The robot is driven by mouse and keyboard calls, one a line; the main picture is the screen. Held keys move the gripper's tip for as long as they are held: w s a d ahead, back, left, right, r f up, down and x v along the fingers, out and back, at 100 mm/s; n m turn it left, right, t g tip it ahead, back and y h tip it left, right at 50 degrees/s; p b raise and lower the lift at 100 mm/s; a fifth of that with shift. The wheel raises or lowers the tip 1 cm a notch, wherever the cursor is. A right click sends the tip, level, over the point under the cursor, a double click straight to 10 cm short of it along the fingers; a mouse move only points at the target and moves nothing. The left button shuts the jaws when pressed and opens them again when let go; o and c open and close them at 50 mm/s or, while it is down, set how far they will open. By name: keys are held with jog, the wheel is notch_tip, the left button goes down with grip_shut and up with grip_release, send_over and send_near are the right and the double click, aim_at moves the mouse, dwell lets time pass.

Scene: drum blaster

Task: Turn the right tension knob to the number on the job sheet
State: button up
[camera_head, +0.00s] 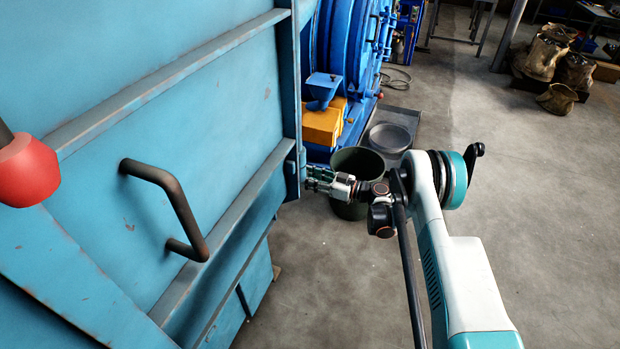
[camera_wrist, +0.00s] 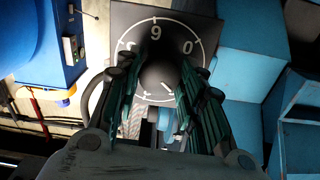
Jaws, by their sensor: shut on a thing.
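The tension knob (camera_wrist: 160,74) is a dark round shape in the wrist view, between the fingers of my gripper (camera_wrist: 161,66). My gripper is shut on it. Behind the knob is a dark square dial plate (camera_wrist: 128,18) with a white ring, tick marks and numerals. A 9 or 6 shows at the top and a 0 at the upper right; a numeral at the left is partly cut off by a finger. In the head view my gripper (camera_head: 322,181) is at the edge of the blue panel (camera_head: 225,110), which hides the knob. No job sheet is visible.
A black bar handle (camera_head: 165,195) and a red knob (camera_head: 27,172) are on the large blue panel at the left. A dark bin (camera_head: 357,163) stands just behind my gripper. Sacks (camera_head: 560,70) lie at the upper right. The floor at the right is clear.

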jog(key=m, duration=2.2)
jog(key=shift+r+m, duration=0.1)
jog(key=shift+m, duration=0.2)
dwell(0.4)
jog(key=o, duration=1.1)
jog(key=shift+c, duration=0.2)
jog(key=v, duration=1.2)
